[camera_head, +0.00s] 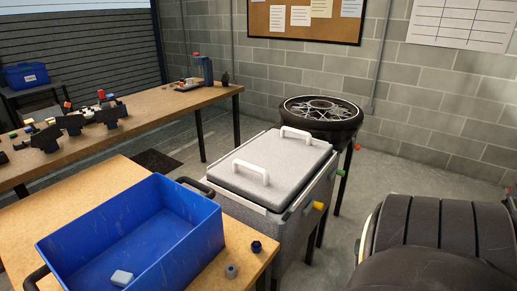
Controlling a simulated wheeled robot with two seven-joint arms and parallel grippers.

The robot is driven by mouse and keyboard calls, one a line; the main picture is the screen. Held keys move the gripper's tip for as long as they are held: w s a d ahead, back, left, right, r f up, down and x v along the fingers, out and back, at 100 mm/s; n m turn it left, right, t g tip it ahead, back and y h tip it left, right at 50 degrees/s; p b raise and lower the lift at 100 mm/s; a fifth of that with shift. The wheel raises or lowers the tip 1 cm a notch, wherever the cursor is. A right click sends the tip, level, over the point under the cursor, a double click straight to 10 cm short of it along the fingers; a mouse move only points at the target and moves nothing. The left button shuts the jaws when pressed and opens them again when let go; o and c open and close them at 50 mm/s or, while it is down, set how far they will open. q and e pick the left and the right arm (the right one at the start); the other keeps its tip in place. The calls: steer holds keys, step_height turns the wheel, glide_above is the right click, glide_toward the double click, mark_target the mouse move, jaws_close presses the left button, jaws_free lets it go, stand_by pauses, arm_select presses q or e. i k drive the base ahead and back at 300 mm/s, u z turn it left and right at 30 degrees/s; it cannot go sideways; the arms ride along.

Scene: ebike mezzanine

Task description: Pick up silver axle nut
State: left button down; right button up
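A small silver-grey nut (232,271) sits on the wooden table (207,281), just right of the blue bin, near the table's front edge. A dark blue nut (256,246) sits a little behind it, near the table's right edge. The open blue bin (207,238) holds a light grey block-like piece (121,278) on its floor. Neither of my grippers shows in the head view.
A grey lidded box (270,170) with white handles stands right of the table. A spoked wheel (320,112) lies flat behind it. A long bench (150,108) with several dark parts runs along the left. A large black ribbed object (436,222) fills the lower right.

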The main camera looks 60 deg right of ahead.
mark_target(231, 270)
steer(key=z, duration=1.5)
